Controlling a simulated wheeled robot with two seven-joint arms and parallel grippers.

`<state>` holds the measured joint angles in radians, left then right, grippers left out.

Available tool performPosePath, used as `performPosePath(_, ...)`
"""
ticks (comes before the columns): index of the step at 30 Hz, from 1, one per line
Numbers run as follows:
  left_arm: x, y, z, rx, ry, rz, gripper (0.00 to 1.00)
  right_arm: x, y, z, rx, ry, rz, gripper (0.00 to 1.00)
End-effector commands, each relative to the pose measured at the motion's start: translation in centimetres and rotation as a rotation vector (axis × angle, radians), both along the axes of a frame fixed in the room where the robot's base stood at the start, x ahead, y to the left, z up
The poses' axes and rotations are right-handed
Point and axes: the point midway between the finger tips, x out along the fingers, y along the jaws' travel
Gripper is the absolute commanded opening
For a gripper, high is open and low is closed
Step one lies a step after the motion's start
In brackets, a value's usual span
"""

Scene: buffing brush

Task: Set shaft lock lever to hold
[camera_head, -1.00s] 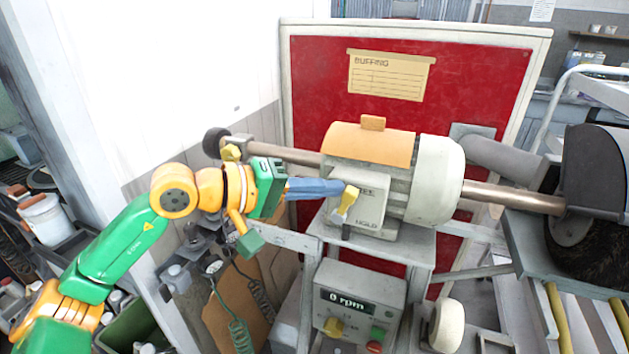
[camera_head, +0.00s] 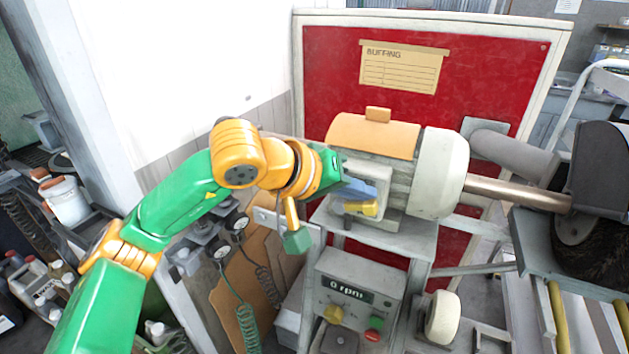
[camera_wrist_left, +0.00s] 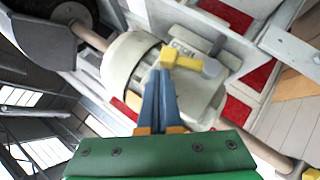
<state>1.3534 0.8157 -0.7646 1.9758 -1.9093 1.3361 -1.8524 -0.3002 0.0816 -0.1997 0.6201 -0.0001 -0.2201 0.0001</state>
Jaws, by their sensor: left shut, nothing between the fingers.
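The shaft lock lever (camera_head: 361,208) is yellow and sits on the grey lock plate (camera_head: 384,185) at the front of the motor. It shows low on the plate, and the plate's lettering cannot be read now. My left gripper (camera_head: 358,190) is shut and empty, its blue fingers in front of the plate and partly covering it. In the left wrist view the yellow lever (camera_wrist_left: 188,62) lies crosswise right at the tips of my left gripper (camera_wrist_left: 163,75). I cannot tell whether they touch. My right gripper is not in view.
The motor (camera_head: 372,137) has an orange cover, with a shaft (camera_head: 515,192) running right to a dark brush housing (camera_head: 607,165). Below stands a control box (camera_head: 362,295) reading 0 rpm. A red board (camera_head: 480,75) is behind. A white wall (camera_head: 200,70) stands at left.

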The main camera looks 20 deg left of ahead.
Motion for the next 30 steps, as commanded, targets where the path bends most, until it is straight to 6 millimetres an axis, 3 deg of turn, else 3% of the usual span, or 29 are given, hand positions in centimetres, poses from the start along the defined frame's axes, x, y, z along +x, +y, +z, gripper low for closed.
performPosePath(24,-0.1,-0.5,-0.3,-0.003,0.003,-0.003,0.00,0.0,0.2,-0.2,0.003,0.000,-0.001,0.50)
performPosePath(26,-0.1,-0.5,0.1,-0.003,0.002,-0.002,0.00,0.0,0.2,0.1,0.003,0.000,-0.001,0.50)
performPosePath(30,-0.6,-0.2,2.8,-0.004,-0.002,-0.002,0.00,0.0,0.2,1.9,0.003,0.001,-0.001,0.50)
